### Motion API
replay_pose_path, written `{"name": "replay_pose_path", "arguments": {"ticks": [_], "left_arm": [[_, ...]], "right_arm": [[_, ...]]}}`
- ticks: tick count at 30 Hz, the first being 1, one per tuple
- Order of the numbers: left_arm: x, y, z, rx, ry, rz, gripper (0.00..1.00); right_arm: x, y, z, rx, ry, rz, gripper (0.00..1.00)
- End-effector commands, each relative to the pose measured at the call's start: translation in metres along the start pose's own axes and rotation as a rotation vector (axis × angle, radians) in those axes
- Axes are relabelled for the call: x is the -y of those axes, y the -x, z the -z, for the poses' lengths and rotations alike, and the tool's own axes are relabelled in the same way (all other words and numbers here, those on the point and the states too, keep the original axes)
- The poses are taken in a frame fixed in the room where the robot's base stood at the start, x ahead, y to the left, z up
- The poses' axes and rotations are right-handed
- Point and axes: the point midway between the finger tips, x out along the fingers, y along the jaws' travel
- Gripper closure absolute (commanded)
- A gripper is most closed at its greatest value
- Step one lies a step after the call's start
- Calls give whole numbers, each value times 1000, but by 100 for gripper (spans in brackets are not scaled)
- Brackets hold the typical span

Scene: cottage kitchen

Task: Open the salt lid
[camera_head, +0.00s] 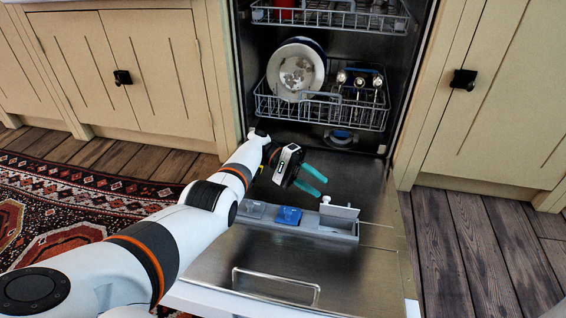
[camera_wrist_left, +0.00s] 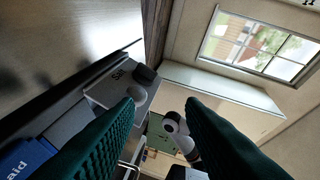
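The salt lid (camera_head: 339,211) is a pale flap at the right end of the grey dispenser strip (camera_head: 336,230) on the lowered dishwasher door. It appears raised from the strip, with a small white knob beside it. In the left wrist view the salt lid (camera_wrist_left: 107,88) shows its "Salt" lettering and knobs near the left fingertip. My left gripper (camera_head: 321,185) has teal fingers, spread apart and empty, just above and behind the lid. The fingers also show apart in the left wrist view (camera_wrist_left: 160,100). Whether a finger touches the lid is unclear. My right gripper is out of view.
A blue lid (camera_head: 288,215) and a clear-grey compartment (camera_head: 252,209) lie left along the strip. The open door (camera_head: 380,270) has a handle outline near its front. Behind, the lower rack (camera_head: 330,112) holds plates and cutlery. Cabinets flank the dishwasher.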

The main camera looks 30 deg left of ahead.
Motion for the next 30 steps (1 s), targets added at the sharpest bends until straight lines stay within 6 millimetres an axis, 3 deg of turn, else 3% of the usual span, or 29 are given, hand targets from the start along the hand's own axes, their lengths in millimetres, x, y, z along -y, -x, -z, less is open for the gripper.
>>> {"name": "replay_pose_path", "arguments": {"ticks": [30], "left_arm": [[10,68,18,3,6,-5,64]], "right_arm": [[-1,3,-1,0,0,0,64]]}}
